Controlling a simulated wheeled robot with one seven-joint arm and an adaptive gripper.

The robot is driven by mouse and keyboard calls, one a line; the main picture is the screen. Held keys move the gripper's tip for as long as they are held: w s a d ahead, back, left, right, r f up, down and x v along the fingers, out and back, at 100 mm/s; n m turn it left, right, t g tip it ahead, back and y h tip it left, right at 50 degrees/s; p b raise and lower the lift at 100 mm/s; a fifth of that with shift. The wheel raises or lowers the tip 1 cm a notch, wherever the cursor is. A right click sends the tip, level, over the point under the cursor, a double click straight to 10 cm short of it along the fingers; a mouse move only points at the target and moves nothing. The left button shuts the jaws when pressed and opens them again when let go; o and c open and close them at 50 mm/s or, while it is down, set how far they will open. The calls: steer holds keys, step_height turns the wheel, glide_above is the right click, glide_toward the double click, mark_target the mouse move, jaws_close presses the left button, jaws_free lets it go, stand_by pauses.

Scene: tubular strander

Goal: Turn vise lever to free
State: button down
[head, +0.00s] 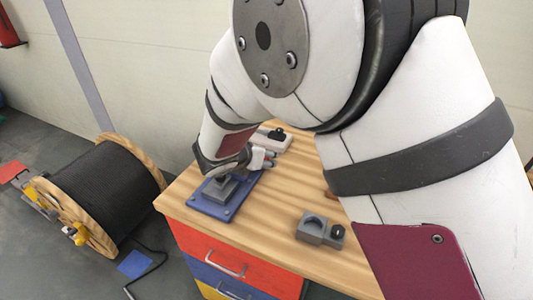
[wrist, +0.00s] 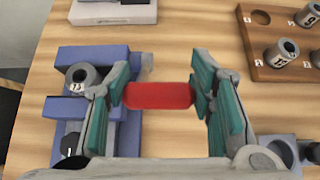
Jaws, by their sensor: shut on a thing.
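The vise stands near the left corner of the wooden bench; its blue base (head: 222,204) shows in the head view, with grey parts on top. In the wrist view, the blue vise body (wrist: 122,132) is at the left, with a grey round piece (wrist: 84,78) on it. The vise lever has a red grip (wrist: 160,95) lying across the picture, with a grey arm at its left end. My gripper (wrist: 163,97) is shut on this red grip, one teal-padded finger at each end. In the head view, my arm partly hides the vise and lever.
A wooden board (wrist: 258,50) with several grey cylinders lies upper right in the wrist view. A white-based device (head: 272,140) is behind the vise. A grey block fixture (head: 312,228) stands on the bench to the right. A cable drum (head: 100,190) is on the floor at left.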

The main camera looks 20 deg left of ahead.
steer(key=shift+w+d+r, duration=0.1)
steer(key=shift+w+r, duration=0.25)
steer(key=shift+w, duration=0.2)
steer(key=c, duration=0.7)
jaws_free()
steer(key=shift+f, duration=0.1)
steer(key=v, duration=1.2)
